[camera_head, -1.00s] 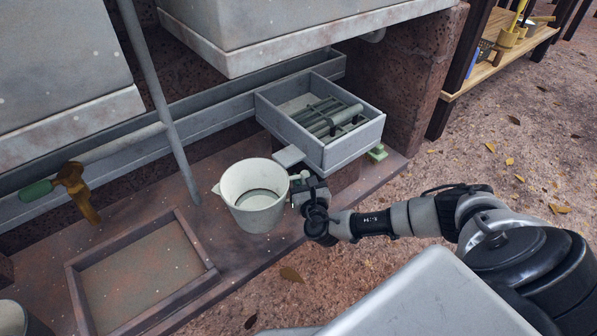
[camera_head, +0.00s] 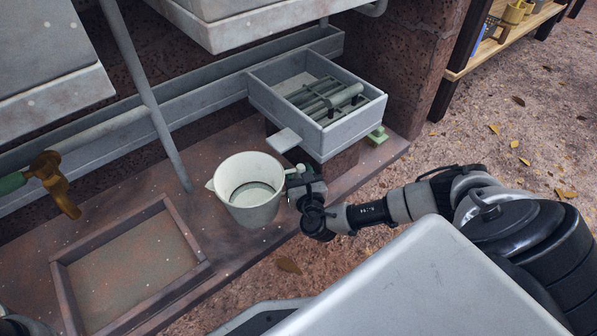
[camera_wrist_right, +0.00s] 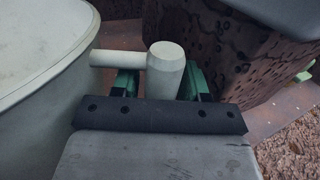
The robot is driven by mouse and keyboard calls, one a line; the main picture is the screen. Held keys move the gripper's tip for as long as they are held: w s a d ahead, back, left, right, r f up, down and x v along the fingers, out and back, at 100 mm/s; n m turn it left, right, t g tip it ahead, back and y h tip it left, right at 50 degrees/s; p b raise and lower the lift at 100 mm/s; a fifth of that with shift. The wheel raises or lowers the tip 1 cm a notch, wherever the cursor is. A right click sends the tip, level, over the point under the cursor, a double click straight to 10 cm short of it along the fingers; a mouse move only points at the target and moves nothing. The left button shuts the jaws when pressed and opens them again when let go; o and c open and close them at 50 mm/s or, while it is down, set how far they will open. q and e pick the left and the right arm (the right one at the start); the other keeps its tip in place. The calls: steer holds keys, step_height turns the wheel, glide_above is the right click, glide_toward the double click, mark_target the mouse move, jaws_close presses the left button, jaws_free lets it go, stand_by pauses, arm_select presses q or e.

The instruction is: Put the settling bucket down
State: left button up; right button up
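The settling bucket (camera_head: 247,190), a pale, worn pail with a spout on its left, stands upright on the reddish stone ledge (camera_head: 225,255) in the head view. It holds a little greyish-green liquid or residue. My right gripper (camera_head: 298,178) is at its right side, at the handle. In the right wrist view the bucket's curved wall (camera_wrist_right: 35,80) fills the left, and its handle post (camera_wrist_right: 166,70) sits between my right gripper's two green fingers (camera_wrist_right: 160,86). The fingers are apart, with a gap visible left of the post.
A grey box with rollers (camera_head: 350,130) stands close behind the bucket to the right. A framed shallow tray (camera_head: 62,285) lies to the left on the ledge. A brass tap (camera_head: 50,178) and a slanting pipe (camera_head: 150,105) are at the left. Leaf-strewn ground lies right of the ledge.

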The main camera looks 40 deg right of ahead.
steer(key=shift+o, duration=0.5)
steer(key=shift+r, duration=0.15)
steer(key=shift+s+a+p, duration=0.1)
steer(key=shift+s+p, duration=0.15)
steer(key=shift+p, duration=0.05)
steer(key=p+v, duration=0.6)
steer(key=v, duration=0.5)
steer(key=shift+s, duration=0.2)
